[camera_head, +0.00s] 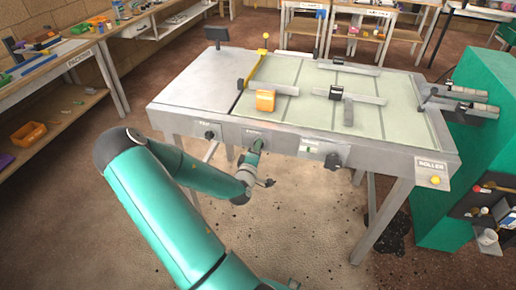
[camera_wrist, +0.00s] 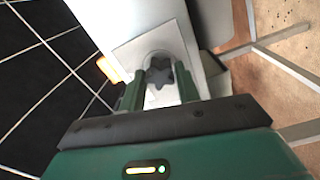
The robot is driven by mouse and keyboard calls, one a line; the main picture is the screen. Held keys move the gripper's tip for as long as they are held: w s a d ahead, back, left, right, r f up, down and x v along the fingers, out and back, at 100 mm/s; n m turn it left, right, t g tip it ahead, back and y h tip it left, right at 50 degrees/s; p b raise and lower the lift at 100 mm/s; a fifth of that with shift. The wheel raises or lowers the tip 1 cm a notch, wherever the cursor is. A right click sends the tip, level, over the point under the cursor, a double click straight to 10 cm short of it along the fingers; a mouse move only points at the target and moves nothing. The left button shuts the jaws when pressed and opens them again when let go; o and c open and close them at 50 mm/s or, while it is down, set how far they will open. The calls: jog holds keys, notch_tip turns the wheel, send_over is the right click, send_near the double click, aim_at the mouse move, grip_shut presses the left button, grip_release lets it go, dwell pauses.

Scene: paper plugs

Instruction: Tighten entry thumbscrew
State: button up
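The entry thumbscrew (camera_wrist: 160,84) is a dark, lobed knob on a pale plate, seen in the wrist view. My gripper (camera_wrist: 161,82) has its two green fingers on either side of the knob. Whether the fingers press on it or only flank it, I cannot tell. In the head view my gripper (camera_head: 256,146) is at the front face of the grey table (camera_head: 185,88), just under the middle label (camera_head: 253,132). The thumbscrew is hidden there behind my gripper.
Two other dark knobs are on the same front face, one to the left (camera_head: 210,135) and one to the right (camera_head: 333,160). An orange block (camera_head: 265,100) sits on the tabletop. A green cabinet (camera_head: 455,205) stands at the right. The floor below is mostly clear.

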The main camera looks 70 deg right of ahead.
jog(key=c, duration=0.4)
jog(key=shift+o, duration=0.2)
jog(key=m, duration=1.5)
jog(key=shift+m, duration=0.4)
jog(key=o, duration=1)
jog(key=shift+c, duration=0.2)
jog(key=shift+a, duration=0.1)
